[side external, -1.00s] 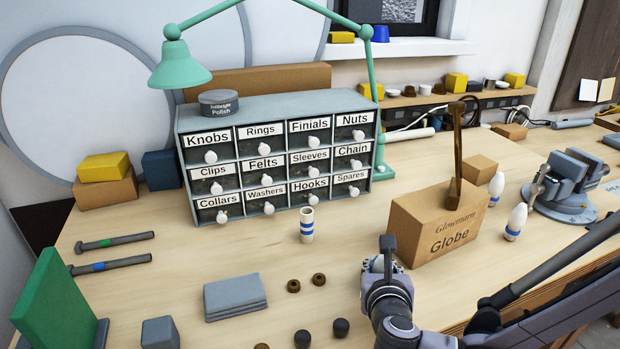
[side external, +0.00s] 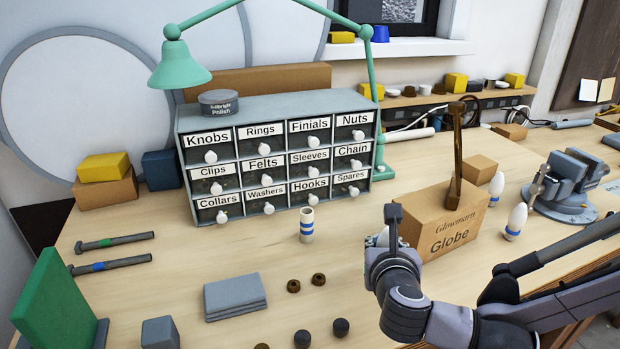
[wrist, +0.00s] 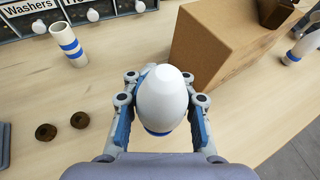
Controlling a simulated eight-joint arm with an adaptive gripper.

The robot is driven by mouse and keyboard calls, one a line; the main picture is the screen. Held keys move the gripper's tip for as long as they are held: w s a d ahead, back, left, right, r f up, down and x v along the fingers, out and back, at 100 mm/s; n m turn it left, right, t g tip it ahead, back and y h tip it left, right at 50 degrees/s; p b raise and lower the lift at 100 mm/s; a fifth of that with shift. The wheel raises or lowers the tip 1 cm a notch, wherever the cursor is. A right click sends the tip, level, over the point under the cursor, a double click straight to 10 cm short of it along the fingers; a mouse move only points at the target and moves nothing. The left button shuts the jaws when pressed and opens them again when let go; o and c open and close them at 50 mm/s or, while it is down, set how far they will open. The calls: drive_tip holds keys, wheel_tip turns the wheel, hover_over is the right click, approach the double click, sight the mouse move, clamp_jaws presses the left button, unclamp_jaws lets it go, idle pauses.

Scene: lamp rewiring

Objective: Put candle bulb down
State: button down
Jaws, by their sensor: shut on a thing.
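My gripper (side external: 381,240) is left of the Globe box in the side view, low over the table. In the wrist view my gripper (wrist: 160,103) is shut on a white candle bulb (wrist: 163,96) with a blue band low on it. The bulb's lower end is hidden, so I cannot tell whether it touches the table. In the side view only a pale sliver of the bulb shows behind the fingers. Two other white bulbs with blue bands, one nearer (side external: 516,222) and one farther (side external: 496,188), stand upright right of the box.
The cardboard Globe box (side external: 455,235) stands close to the right of my gripper. A white tube with blue bands (side external: 307,225) stands in front of the drawer cabinet (side external: 280,160). Small brown rings (side external: 293,286) lie to the left. Bare table lies between the tube and my gripper.

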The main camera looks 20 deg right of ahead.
wheel_tip(320, 180, up, 29)
drive_tip(key=w+d+m+g+h, duration=0.1)
drive_tip(key=w+d, duration=0.5)
drive_tip(key=d, duration=0.3)
drive_tip(key=w+d+r+m+g+h, duration=0.1)
drive_tip(key=w+d+m, duration=0.1)
drive_tip(key=w+d, duration=0.5)
drive_tip(key=w+d+m+g+h, duration=0.1)
drive_tip(key=w+d, duration=0.3)
drive_tip(key=d, duration=0.7)
drive_tip(key=s+d+m+g+h, duration=0.2)
drive_tip(key=d+m+h, duration=0.1)
drive_tip(key=d, duration=2.7)
hover_over(483, 157)
wheel_tip(483, 157, down, 25)
drive_tip(key=shift+s+a+f, duration=0.15)
drive_tip(key=shift+f, duration=2.05)
